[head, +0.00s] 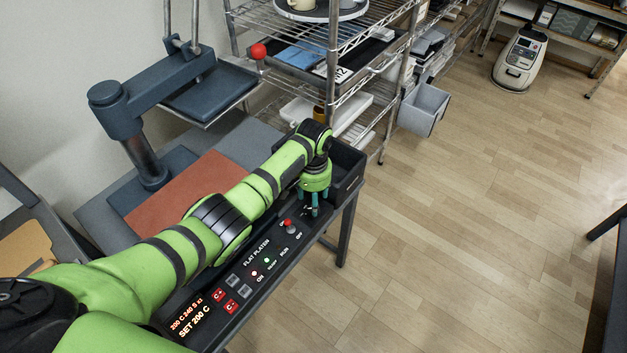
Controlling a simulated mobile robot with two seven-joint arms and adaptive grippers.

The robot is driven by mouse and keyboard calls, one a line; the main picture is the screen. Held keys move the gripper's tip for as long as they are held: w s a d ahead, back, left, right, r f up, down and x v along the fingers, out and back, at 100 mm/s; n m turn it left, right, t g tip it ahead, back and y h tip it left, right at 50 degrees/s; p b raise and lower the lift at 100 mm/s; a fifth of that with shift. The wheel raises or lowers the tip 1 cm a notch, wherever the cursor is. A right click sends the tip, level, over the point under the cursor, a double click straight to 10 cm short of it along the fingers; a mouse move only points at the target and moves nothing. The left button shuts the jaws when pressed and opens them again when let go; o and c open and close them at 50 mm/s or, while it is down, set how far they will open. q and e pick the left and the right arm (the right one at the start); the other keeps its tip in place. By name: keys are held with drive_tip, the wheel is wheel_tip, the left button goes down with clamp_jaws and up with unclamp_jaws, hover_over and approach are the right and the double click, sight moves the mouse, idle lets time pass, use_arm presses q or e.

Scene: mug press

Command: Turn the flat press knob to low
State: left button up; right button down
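The flat press stands at the left, with its dark blue arm and column (131,125) and a reddish-brown pad (180,185) on its lower plate. Its black control panel (235,297), marked FLAT PLATEN, runs along the front edge. My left gripper (315,206) points down over the panel's far end, by a red-tipped switch (289,223) with an OFF label. I make out no press knob; the gripper and arm cover part of the panel there. Whether the teal fingers are open or shut on something is unclear. My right gripper is out of view.
A black open bin (349,168) sits at the bench end, right beside my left gripper. A wire shelf (330,60) with trays stands behind. The panel displays (194,321) read SET 200 C.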

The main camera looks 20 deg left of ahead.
use_arm(q)
wheel_tip(320, 180, up, 8)
idle(0.7)
